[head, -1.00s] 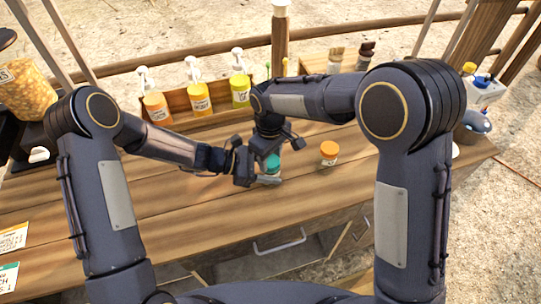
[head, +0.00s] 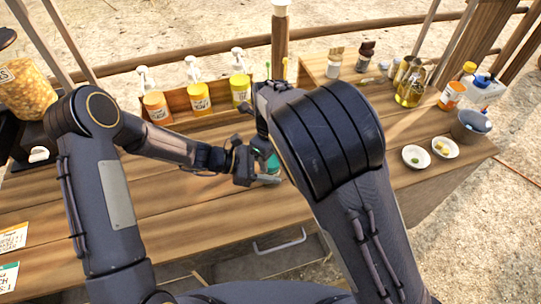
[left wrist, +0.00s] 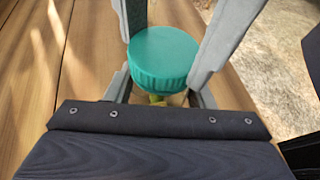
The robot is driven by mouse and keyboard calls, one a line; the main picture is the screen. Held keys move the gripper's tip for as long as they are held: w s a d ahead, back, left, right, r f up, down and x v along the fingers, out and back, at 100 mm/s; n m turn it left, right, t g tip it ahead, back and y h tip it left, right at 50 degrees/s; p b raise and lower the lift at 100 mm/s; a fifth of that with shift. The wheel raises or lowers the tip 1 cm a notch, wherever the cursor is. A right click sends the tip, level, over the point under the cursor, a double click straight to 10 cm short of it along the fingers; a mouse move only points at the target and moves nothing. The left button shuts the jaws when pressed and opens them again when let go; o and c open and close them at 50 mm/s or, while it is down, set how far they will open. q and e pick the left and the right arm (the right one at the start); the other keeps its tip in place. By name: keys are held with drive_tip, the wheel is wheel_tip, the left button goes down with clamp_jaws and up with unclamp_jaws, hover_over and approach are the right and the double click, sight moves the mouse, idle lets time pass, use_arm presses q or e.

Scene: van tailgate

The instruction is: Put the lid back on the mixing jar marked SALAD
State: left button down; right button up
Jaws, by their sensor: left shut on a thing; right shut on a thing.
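The teal lid (left wrist: 163,58) sits over the jar (left wrist: 176,99) in the left wrist view. Only a small yellowish part of the jar shows below it, and whether the lid is seated or just held there I cannot tell. My left gripper (head: 268,174) is shut around the jar at the table's front. My right gripper (left wrist: 162,50) comes down from above, its pale fingers on either side of the lid, shut on it. In the head view my right arm hides most of this gripper. No SALAD marking is readable.
Three pump bottles (head: 198,92) stand at the back of the wooden counter (head: 130,215). Two small white dishes (head: 416,156), an oil jug (head: 410,88) and a grey bowl (head: 470,126) are at the right.

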drive_tip(key=m, duration=0.8)
drive_tip(key=shift+s+d+f+m, duration=0.1)
drive_tip(key=shift+f+m, duration=0.15)
drive_tip(key=shift+m, duration=0.15)
drive_tip(key=o, duration=0.9)
drive_tip(key=shift+o, duration=0.2)
drive_tip(key=shift+r, duration=0.1)
drive_tip(key=shift+r, duration=2.25)
drive_tip(key=shift+c, duration=0.5)
